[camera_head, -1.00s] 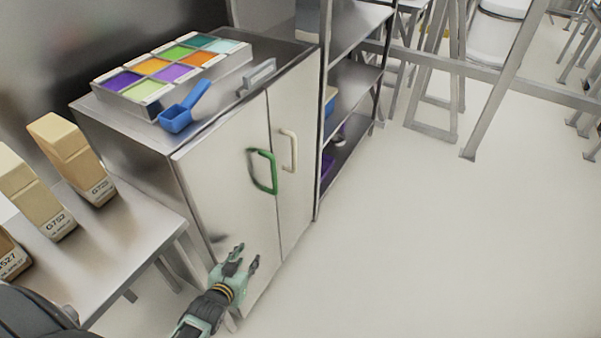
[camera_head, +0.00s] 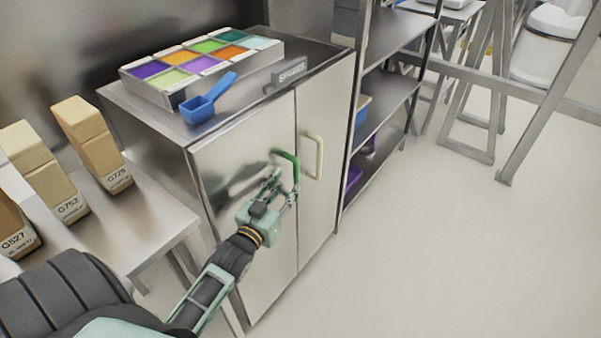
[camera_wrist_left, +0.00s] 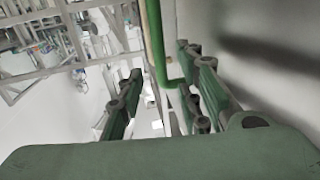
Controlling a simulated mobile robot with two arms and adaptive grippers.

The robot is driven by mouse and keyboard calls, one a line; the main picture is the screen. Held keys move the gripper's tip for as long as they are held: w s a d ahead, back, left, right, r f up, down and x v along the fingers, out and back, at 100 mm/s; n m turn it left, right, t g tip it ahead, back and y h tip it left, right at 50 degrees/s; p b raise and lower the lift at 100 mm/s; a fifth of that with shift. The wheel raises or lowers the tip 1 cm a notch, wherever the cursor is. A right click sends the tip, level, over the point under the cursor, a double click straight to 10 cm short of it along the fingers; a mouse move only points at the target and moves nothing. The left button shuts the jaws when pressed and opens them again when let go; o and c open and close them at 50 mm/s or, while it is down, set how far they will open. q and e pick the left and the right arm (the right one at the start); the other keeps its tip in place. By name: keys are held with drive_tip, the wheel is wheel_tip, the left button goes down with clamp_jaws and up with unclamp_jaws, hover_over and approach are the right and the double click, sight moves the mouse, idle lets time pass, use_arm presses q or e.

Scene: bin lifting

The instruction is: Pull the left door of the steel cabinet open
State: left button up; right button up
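The steel cabinet (camera_head: 180,140) stands in the middle left of the head view with both doors shut. Its left door (camera_head: 225,165) has a green handle (camera_head: 296,166); the right door (camera_head: 325,105) has a cream handle (camera_head: 319,155). My left gripper (camera_head: 281,188) is at the green handle, in front of the left door, and hides the handle's lower part. In the left wrist view, the gripper (camera_wrist_left: 158,84) is open, with the green handle (camera_wrist_left: 156,45) showing between and beyond its fingers. I cannot tell whether they touch it. My right gripper is not in view.
On the cabinet top are a tray of coloured compartments (camera_head: 175,98), a blue scoop (camera_head: 208,102) and a small sign (camera_head: 289,73). A side table (camera_head: 145,225) with labelled blocks stands left. A shelf rack (camera_head: 385,95) adjoins the right. The floor (camera_head: 430,270) in front is clear.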

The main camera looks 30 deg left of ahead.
sight(295, 174)
use_arm(q)
drive_tip(key=w, duration=0.7)
drive_tip(key=shift+a, duration=0.4)
clamp_jaws()
